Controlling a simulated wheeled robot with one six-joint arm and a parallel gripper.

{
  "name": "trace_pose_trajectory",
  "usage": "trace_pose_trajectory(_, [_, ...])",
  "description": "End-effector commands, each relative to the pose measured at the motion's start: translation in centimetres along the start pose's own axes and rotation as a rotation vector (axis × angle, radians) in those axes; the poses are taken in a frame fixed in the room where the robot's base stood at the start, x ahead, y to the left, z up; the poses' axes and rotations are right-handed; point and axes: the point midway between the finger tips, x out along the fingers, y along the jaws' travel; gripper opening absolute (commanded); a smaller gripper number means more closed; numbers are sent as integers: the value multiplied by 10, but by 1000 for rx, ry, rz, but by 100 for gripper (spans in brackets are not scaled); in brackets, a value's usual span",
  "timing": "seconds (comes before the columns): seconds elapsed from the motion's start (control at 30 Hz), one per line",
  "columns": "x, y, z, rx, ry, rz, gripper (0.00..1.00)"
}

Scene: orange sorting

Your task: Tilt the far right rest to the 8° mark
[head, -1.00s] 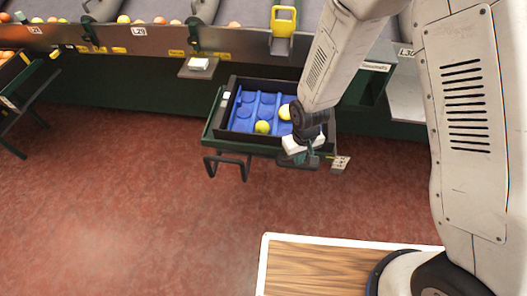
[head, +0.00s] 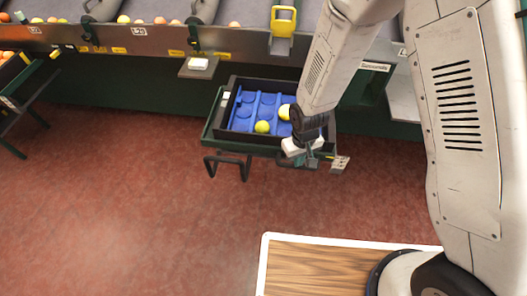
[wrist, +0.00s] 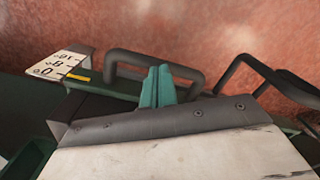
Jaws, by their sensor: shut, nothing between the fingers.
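The green rest (head: 208,133) stands in the middle of the head view, with a dark crate on it. Its scale plate (head: 341,163) sticks out at the right; in the wrist view the plate (wrist: 58,62) reads 0, 8 and 16. A yellow pointer (wrist: 78,76) lies beside it near the 0 end. My gripper (head: 312,158) is at the rest's front right corner. In the wrist view its teal fingers (wrist: 157,86) are shut and empty, in front of a dark bar handle (wrist: 130,58); whether they touch it I cannot tell.
The black crate (head: 230,84) has a blue tray insert with a few yellow fruits. A second dark bar (wrist: 285,92) shows at the right of the wrist view. Another rest (head: 15,100) stands at far left.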

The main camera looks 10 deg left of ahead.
Motion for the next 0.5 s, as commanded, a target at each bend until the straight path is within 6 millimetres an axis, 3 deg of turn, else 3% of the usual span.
trace_pose_trajectory(0.5, [7, 0, 0, 0, -1, 0, 0])
